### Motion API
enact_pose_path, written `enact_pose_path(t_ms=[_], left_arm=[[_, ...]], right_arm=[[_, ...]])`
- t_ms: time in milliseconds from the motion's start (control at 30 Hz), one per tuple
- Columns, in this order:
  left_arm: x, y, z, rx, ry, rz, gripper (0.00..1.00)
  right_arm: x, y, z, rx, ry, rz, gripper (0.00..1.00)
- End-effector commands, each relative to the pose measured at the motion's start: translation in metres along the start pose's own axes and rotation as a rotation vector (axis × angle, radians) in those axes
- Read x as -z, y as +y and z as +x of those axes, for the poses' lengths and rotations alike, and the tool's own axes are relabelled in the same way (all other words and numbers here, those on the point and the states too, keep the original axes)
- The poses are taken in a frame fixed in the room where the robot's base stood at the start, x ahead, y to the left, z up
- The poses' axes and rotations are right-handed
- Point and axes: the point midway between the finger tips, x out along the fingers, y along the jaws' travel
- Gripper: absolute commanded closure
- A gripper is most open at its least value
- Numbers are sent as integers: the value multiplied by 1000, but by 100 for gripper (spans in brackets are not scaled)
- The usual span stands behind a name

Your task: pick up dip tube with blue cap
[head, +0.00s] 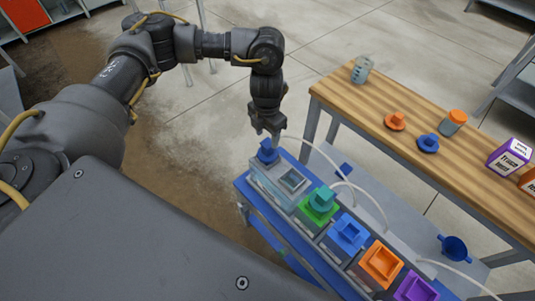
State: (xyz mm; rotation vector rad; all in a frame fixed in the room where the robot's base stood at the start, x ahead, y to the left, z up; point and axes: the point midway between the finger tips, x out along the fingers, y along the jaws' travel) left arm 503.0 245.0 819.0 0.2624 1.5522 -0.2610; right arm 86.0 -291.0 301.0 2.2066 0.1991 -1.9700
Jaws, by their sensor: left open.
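The dip tube's blue cap (268,153) stands at the far left end of the skid, beside a pale grey-blue tank (272,184) with a square opening in its top. Any tube below the cap is hidden. A thin white hose runs off to the right from near the cap. My left gripper (266,131) is open and points down just above the blue cap. I cannot tell whether its fingertips touch the cap. My right gripper is not in view.
Green, blue (346,235), orange (381,263) and purple tanks follow along the skid; a teal cap (322,197) sits on the green one. A wooden bench (400,95) behind holds caps, a jar and boxes. A blue funnel-like cup (454,248) lies on the grey shelf.

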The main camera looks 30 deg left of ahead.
Motion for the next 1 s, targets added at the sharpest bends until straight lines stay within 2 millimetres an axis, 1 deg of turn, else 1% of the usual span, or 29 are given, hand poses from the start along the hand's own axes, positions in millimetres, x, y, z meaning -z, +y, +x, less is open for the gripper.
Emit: enact_pose_path(t_ms=[33,100,233,333,567,667,900,967,1000], left_arm=[[1,-2,9,2,6,0,47],[1,-3,20,3,6,-2,47],[0,-3,38,2,3,0,47],[0,-3,44,1,3,2,47],[-1,-3,44,0,1,2,47],[-1,-3,44,0,1,2,59],[-1,-2,44,0,2,2,90],[-1,-2,44,0,1,2,98],[-1,-2,44,0,1,2,100]], right_arm=[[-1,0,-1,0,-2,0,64],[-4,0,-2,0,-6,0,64],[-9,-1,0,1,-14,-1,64],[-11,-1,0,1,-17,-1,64],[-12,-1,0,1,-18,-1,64],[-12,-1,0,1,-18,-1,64],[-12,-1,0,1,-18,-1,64],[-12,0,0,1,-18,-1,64],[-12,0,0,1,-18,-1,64]])
